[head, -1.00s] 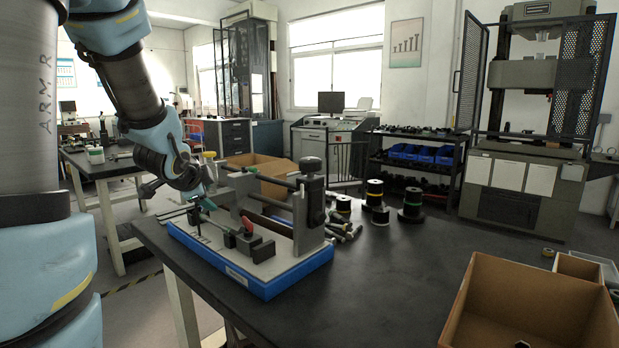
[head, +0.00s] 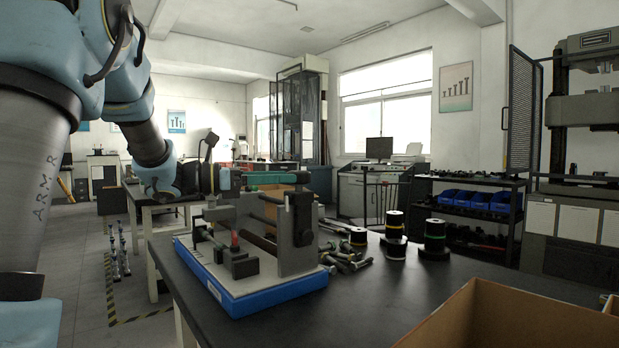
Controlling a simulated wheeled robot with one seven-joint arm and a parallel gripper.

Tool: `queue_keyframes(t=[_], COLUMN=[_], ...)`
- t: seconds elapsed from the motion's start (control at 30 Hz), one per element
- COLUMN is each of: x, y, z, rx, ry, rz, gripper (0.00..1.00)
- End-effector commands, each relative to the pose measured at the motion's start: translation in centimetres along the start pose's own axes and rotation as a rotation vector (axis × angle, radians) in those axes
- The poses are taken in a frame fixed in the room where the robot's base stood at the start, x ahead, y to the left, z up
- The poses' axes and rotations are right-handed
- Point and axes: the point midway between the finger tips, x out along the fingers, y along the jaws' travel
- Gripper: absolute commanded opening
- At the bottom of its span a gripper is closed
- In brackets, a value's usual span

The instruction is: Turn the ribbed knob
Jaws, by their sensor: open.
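The test fixture stands on the dark table, with a blue-edged base (head: 265,301) and a grey upright plate (head: 297,245). A dark knob (head: 301,178) tops the upright block; ribs are too small to make out, so I cannot be sure it is the ribbed one. A small red piece (head: 235,240) sits low at the fixture's left. The arm comes in from the upper left.
Several loose metal parts (head: 345,262) and black spools (head: 434,240) stand right of the fixture on the dark table (head: 350,315). A cardboard box (head: 500,318) fills the front right. A shelf with blue bins (head: 480,200) stands behind. Bare tabletop lies between fixture and box.

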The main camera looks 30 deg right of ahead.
Motion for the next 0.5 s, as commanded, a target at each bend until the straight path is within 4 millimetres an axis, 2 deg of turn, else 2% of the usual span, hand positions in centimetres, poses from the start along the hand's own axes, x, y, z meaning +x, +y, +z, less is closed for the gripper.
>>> queue_keyframes(t=[0.1,0.3,0.5], x=[2.5,5.8,7.5], y=[-0.1,0.0,0.1], z=[0.2,0.2,0.1], rx=[-0.002,-0.002,-0.002], ry=[0.0,-0.001,-0.001], rz=[-0.004,-0.001,0.002], gripper=[0.96,0.96,0.96])
